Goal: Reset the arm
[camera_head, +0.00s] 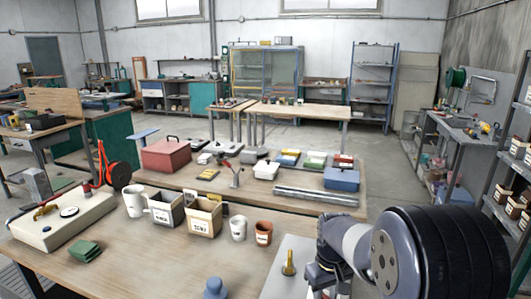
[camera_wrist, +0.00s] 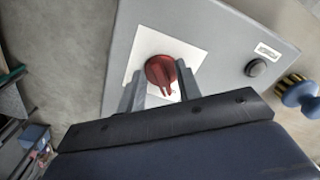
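My gripper (camera_wrist: 161,80) shows in the wrist view with its two grey fingers apart and nothing clearly held between them. A round dark red knob (camera_wrist: 160,70) on a white square shows between and just beyond the fingertips; I cannot tell whether they touch it. The knob sits on a grey panel (camera_wrist: 215,40). In the head view my arm is at the lower right, bent over the bench beside a grey plate (camera_head: 285,278). My fingertips are hard to make out there.
A black button (camera_wrist: 256,67) and a blue-and-brass piece (camera_wrist: 300,95) lie right of the knob. On the bench (camera_head: 150,265) stand a white mug (camera_head: 134,205), labelled bins (camera_head: 203,218), a white cup (camera_head: 238,229), a terracotta cup (camera_head: 263,234) and a blue knob-shaped piece (camera_head: 215,289).

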